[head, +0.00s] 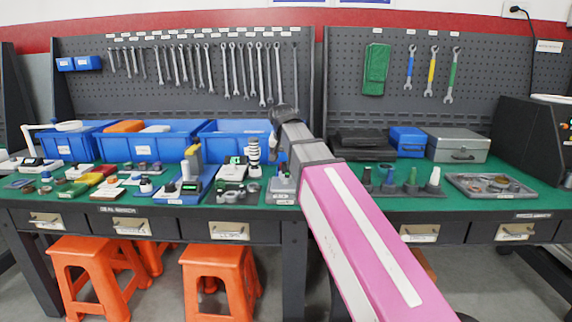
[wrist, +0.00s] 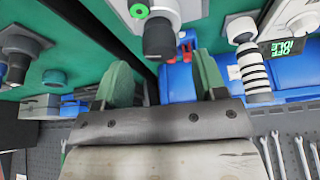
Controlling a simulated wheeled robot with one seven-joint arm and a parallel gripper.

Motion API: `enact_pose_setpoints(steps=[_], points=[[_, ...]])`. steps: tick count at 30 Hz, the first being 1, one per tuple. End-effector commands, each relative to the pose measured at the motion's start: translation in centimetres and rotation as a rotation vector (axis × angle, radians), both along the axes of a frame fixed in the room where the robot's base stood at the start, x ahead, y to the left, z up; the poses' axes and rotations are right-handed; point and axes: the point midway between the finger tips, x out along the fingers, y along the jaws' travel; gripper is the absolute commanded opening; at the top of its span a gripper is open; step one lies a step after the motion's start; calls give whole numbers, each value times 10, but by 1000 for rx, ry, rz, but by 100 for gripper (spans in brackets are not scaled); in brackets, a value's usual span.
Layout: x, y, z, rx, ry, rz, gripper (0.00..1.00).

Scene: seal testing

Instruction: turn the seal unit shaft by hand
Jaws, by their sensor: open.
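In the wrist view, my gripper (wrist: 161,62) has its two green fingers spread wide apart, with nothing held between them. A dark round shaft or knob (wrist: 158,38) on a pale housing (wrist: 168,8) with a green ring shows ahead of the gap, apart from both fingers. I cannot tell for sure whether this is the seal unit shaft. In the head view, my arm reaches over the bench, and its dark end (head: 285,112) is above the back of the bench; the fingers are hard to make out. A grey unit (head: 283,187) sits below the arm, partly hidden by it.
A black-and-white striped column (head: 254,151) stands close by, also in the wrist view (wrist: 252,72). Blue bins (head: 160,147) line the back of the green bench. Small fixtures crowd the front left. Bottles (head: 412,180) and a parts tray (head: 490,187) are right.

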Motion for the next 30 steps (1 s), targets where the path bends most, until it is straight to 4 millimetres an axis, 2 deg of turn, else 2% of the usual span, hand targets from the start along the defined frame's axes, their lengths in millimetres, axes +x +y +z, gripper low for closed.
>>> enact_pose_setpoints(steps=[6, 12, 18, 30], points=[[-13, 2, 32, 0, -1, 0, 65], [-21, 4, 51, 0, 0, 1, 65], [-24, 4, 58, 0, 0, 0, 65], [-24, 4, 58, 0, 1, 0, 65]])
